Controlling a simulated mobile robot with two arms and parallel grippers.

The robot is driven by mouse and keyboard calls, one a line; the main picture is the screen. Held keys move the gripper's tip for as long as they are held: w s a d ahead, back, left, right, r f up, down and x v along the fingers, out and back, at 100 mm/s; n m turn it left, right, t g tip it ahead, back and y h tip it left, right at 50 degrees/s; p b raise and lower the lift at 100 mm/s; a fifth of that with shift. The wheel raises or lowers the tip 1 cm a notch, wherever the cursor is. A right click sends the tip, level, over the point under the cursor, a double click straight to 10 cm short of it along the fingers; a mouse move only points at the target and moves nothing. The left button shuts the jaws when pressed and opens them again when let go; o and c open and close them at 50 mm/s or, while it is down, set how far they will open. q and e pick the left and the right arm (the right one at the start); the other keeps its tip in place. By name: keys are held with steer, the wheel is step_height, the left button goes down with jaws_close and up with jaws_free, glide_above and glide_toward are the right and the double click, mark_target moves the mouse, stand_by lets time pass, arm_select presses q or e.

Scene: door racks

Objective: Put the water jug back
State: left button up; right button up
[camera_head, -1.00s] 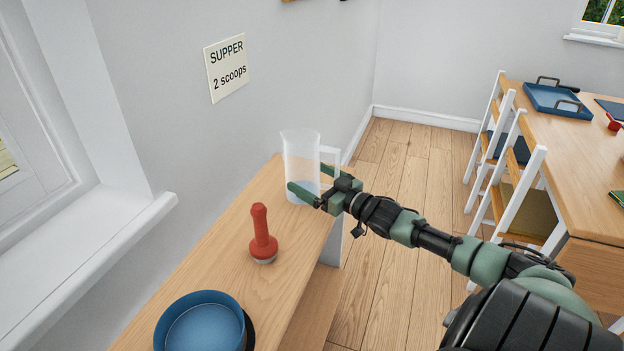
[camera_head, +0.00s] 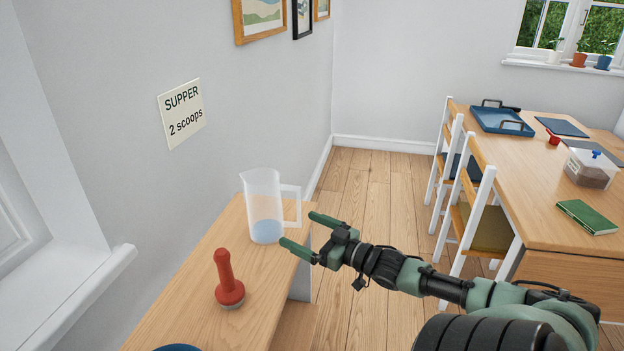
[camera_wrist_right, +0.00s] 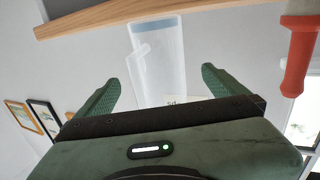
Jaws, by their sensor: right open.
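The water jug (camera_head: 263,200) is clear plastic with a little bluish water in the bottom. It stands upright at the far end of the wooden shelf top (camera_head: 190,308), its handle facing right. My right gripper (camera_head: 296,230) is open and empty, just right of the jug and apart from it. In the right wrist view the jug (camera_wrist_right: 157,62) appears upside down, beyond and between the two open green fingers (camera_wrist_right: 158,88). My left gripper is not in view.
A red-handled tool (camera_head: 227,280) stands on the shelf top nearer me. A blue bowl's rim (camera_head: 178,348) shows at the bottom edge. The wall with a supper note (camera_head: 182,114) borders the shelf. A table (camera_head: 545,180) and chairs stand at right.

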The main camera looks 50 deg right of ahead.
steer(key=s+d+f+m+g+h, duration=0.1)
steer(key=s+d+f+g+h, duration=0.2)
steer(key=f, duration=0.5)
steer(key=s+d+f+m+h, duration=0.1)
steer(key=s+d+f, duration=0.1)
steer(key=s+f, duration=0.45)
steer(key=s+a+f+g, duration=0.25)
steer(key=s+f, duration=0.25)
steer(key=f, duration=0.6)
steer(key=s+a+f+g, duration=0.1)
steer(key=s+f+g, duration=0.25)
steer(key=f, duration=0.75)
steer(key=s+a+f+g, duration=0.4)
steer(key=s+a+f, duration=0.9)
steer(key=a+f, duration=0.15)
steer(key=s+a+f+n+g+y, duration=0.1)
steer(key=s+a+f+g, duration=0.1)
steer(key=s+a, duration=0.3)
steer(key=s+a+f+n+g+y, duration=0.1)
steer(key=s+a+f, duration=0.3)
steer(key=a, duration=0.5)
steer(key=shift+s+a+n+g+p, duration=0.15)
steer(key=shift+s+n+g+p, duration=0.15)
steer(key=shift+s+n+g, duration=0.25)
